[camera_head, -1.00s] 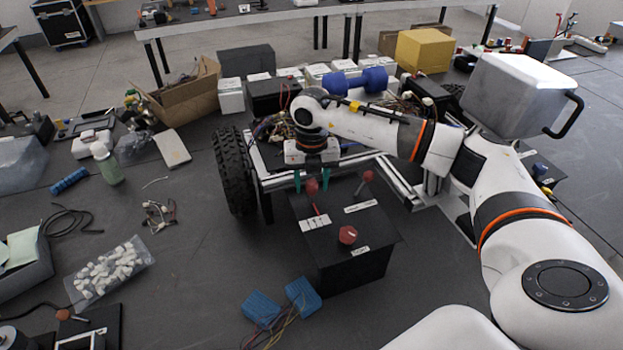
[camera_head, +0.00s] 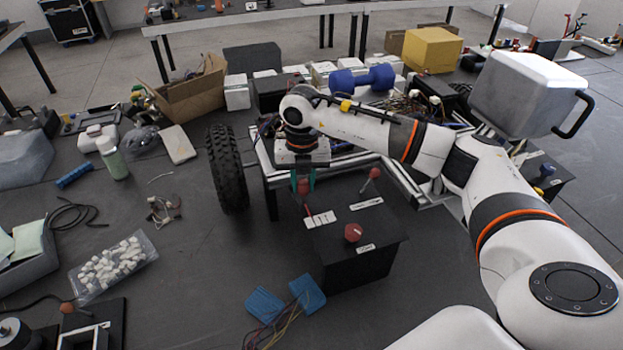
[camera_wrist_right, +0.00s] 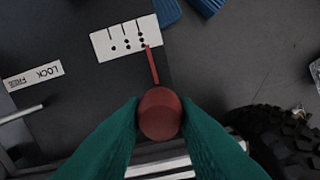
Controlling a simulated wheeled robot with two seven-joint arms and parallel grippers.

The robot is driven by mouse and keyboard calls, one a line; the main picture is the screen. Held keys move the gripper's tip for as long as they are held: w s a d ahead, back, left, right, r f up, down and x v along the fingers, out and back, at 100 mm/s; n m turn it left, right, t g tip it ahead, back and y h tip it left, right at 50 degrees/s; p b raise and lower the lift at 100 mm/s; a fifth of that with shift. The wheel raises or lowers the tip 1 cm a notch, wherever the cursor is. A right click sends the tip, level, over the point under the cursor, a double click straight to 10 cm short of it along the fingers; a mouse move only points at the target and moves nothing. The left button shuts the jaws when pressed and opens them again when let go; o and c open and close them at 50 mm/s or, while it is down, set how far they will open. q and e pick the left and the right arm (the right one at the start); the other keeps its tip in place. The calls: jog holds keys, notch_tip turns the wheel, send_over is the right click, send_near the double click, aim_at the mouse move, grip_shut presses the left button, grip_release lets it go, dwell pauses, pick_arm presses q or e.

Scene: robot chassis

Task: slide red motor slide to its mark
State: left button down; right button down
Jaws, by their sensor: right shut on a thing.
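The red motor slide is a lever with a round red knob (camera_head: 303,187) on the black control box (camera_head: 365,270). My right gripper (camera_head: 305,182) has its green fingers on both sides of the knob, shut on it. In the right wrist view the knob (camera_wrist_right: 160,113) sits between the two fingers (camera_wrist_right: 160,120). A thin red strip (camera_wrist_right: 153,65) runs from the knob to a white label (camera_wrist_right: 120,38) with lines and dots. The fingers hide part of the slide's end. My left gripper is not in view.
A second red-knobbed lever (camera_head: 375,173) stands by a label reading LOCK and FREE (camera_wrist_right: 33,75). A red round knob (camera_head: 353,232) is on the box's near part. A black tyre (camera_head: 227,170) stands left of the box. Blue blocks (camera_head: 307,293) lie in front.

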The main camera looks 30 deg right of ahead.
jog(key=c, duration=1.3)
grip_release()
jog(key=shift+d, duration=0.1)
jog(key=shift+c, duration=0.2)
jog(key=shift+o, duration=1)
jog(key=shift+d, duration=0.15)
jog(key=shift+r, duration=0.25)
notch_tip(320, 180, up, 12)
jog(key=b, duration=0.2)
jog(key=shift+f, duration=0.25)
